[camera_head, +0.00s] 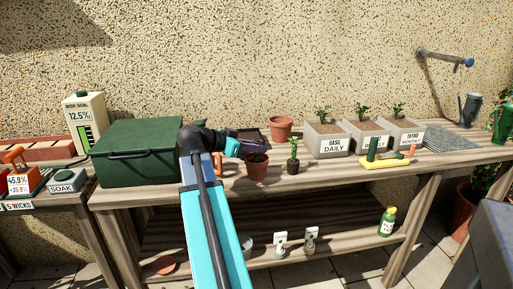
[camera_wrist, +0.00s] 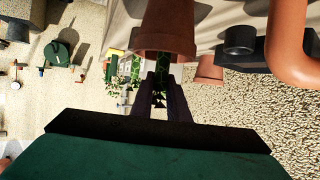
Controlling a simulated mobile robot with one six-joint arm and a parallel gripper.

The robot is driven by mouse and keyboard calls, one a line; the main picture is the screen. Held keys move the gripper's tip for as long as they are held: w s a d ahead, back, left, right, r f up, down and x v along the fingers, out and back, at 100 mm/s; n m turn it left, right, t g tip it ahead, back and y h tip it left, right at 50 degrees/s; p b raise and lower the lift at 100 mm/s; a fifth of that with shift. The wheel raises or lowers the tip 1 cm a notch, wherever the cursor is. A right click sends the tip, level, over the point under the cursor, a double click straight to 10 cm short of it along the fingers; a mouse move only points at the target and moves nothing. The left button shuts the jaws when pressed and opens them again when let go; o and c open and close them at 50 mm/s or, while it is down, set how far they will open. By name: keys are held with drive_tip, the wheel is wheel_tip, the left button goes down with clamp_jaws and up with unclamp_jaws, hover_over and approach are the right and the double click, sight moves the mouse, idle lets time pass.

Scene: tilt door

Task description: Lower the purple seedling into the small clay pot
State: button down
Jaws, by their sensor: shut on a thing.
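My gripper (camera_head: 256,147) is over the front clay pot (camera_head: 257,170) on the bench. In the wrist view its dark fingers (camera_wrist: 164,98) are shut on a seedling (camera_wrist: 161,82), of which green stem and leaves show between them. The stem runs to the rim of the clay pot (camera_wrist: 168,28). Its lower end is hidden by the pot, so I cannot tell how deep it sits. No purple on the plant is clear. Another green seedling (camera_head: 293,156) with a dark plug stands upright just right of the pot.
A second clay pot (camera_head: 281,128) stands behind. Labelled planters (camera_head: 328,141) line the back right, with a yellow-based tool (camera_head: 386,162) in front. A large green box (camera_head: 138,150) is close on the left. Bare bench shows at the front right.

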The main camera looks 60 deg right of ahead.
drive_tip(key=shift+f, duration=0.3)
idle(0.5)
drive_tip(key=c, duration=1.6)
unclamp_jaws()
drive_tip(key=shift+c, duration=0.2)
drive_tip(key=shift+a, duration=0.1)
drive_tip(key=v, duration=1.3)
drive_tip(key=shift+w+a, duration=0.2)
drive_tip(key=shift+a, duration=0.1)
